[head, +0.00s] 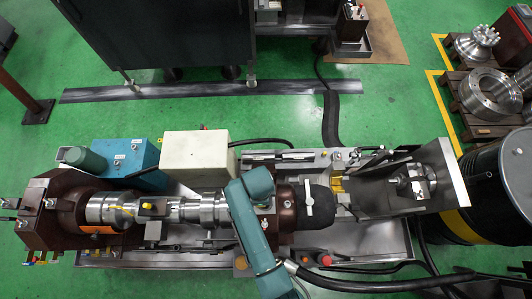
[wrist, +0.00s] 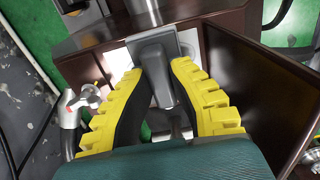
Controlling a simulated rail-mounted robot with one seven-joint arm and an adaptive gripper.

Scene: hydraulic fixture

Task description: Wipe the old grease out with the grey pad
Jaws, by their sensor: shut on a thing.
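In the wrist view my gripper (wrist: 157,72), with yellow ribbed fingers and black inner faces, is shut on the dark handle of the grey pad (wrist: 187,43). The pad is a grey square plate at the far end of the handle, in front of the fingertips. It is close to a brown housing (wrist: 222,62) and a pale surface behind it; I cannot tell whether it touches. No old grease can be made out. In the head view my teal arm reaches over the machine, and the fingers and pad cannot be made out there.
In the head view a cream box (head: 194,155) stands behind the shaft (head: 190,210). A steel tray (head: 370,200) lies right.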

